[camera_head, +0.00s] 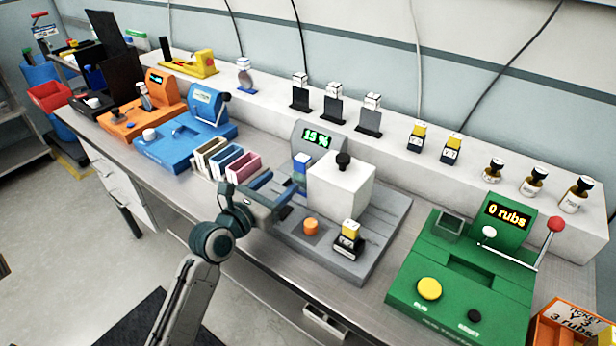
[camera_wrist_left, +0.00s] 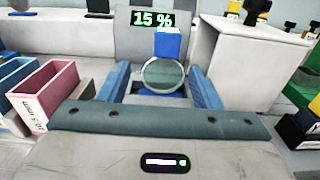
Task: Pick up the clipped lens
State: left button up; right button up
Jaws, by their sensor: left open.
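The clipped lens (camera_wrist_left: 163,74) is a round clear disc with a blue clip on top, upright in front of the grey station's display in the left wrist view. In the head view its blue clip (camera_head: 301,161) shows just beyond my left gripper (camera_head: 281,188). My left gripper is open and empty. In the left wrist view its two blue fingers (camera_wrist_left: 160,88) stand to either side of the lens, which appears between or just beyond their tips. I cannot tell whether they touch it. My right gripper is not in view.
A white box with a black knob (camera_head: 341,187) stands close right of the lens. Coloured slotted holders (camera_head: 227,160) are to the left. An orange knob (camera_head: 310,226) and a yellow-topped block (camera_head: 348,238) sit in front. The green machine (camera_head: 462,270) is farther right.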

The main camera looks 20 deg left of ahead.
aim_at(299, 170)
pick_arm(q)
jog(key=shift+x, duration=1.05)
jog(key=shift+w+d+r, duration=0.15)
jog(key=shift+w+d, duration=0.05)
jog(key=shift+w, duration=0.1)
jog(key=x, duration=0.5)
jog(key=shift+s+d+p, duration=0.1)
jog(key=shift+d+p, duration=0.25)
jog(key=shift+p, duration=0.05)
jog(key=shift+w+d, duration=0.1)
jog(key=shift+w, duration=0.1)
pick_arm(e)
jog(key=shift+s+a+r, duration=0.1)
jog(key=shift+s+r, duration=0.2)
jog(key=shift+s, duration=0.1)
pick_arm(q)
jog(key=shift+c, duration=1.1)
jog(key=c, duration=0.9)
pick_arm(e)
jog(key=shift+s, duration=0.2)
